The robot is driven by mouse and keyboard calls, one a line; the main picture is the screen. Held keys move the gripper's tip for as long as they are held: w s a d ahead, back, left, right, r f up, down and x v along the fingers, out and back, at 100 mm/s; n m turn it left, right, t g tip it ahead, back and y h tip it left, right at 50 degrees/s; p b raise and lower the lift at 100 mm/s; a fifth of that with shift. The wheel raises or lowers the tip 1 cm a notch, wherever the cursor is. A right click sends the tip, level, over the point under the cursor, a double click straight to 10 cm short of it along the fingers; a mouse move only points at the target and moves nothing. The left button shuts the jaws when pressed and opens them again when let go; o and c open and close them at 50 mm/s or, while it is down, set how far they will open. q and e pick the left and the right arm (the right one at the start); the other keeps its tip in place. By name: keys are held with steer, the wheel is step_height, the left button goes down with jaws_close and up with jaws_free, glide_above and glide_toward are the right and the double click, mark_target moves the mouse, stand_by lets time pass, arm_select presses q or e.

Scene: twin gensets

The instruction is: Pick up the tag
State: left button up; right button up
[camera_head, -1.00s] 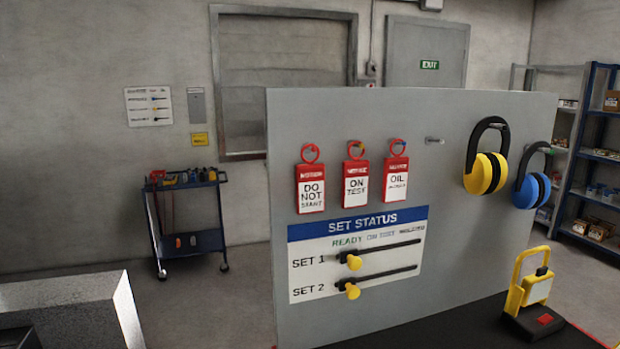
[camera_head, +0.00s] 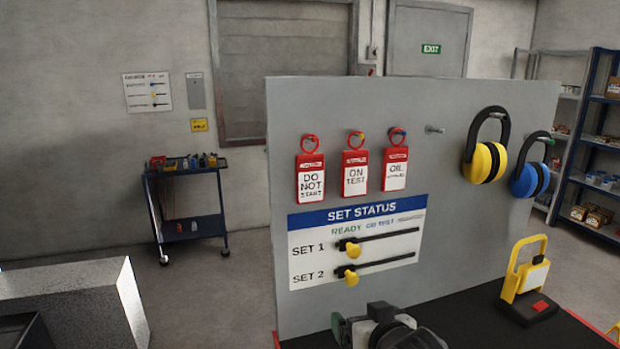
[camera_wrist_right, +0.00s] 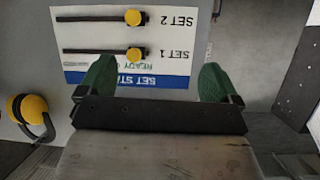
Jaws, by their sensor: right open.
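Three red-and-white tags hang by red rings on pegs on a grey board. They are the DO NOT START tag (camera_head: 311,178), the ON TEST tag (camera_head: 355,173) and the OIL tag (camera_head: 396,169), whose lower text is too small to read. My right gripper (camera_head: 385,330) shows at the bottom of the head view, low in front of the board and below the tags. In the right wrist view, its two green fingers (camera_wrist_right: 155,82) are apart with nothing between them. That view shows the status panel upside down and no tags. My left gripper is not in view.
The SET STATUS panel (camera_head: 358,240) has two yellow slider knobs. An empty peg (camera_head: 434,129) is right of the tags. Yellow earmuffs (camera_head: 486,160) and blue earmuffs (camera_head: 530,178) hang further right. A yellow-handled device (camera_head: 526,285) stands on the dark surface (camera_head: 480,325).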

steer(key=w+a+r+t, duration=0.25)
steer(key=w+r, duration=0.25)
steer(key=r, duration=0.5)
steer(key=n+t+y, duration=0.1)
steer(key=t+y, duration=0.1)
glide_toward(311, 174)
steer(key=p+x, duration=0.4)
steer(key=x, duration=0.4)
steer(key=shift+w+r+p, duration=0.15)
steer(key=shift+w+p, duration=0.05)
steer(key=shift+p, duration=0.15)
steer(key=shift+w+a, duration=0.2)
steer(key=shift+w, duration=0.15)
steer(key=c, duration=1)
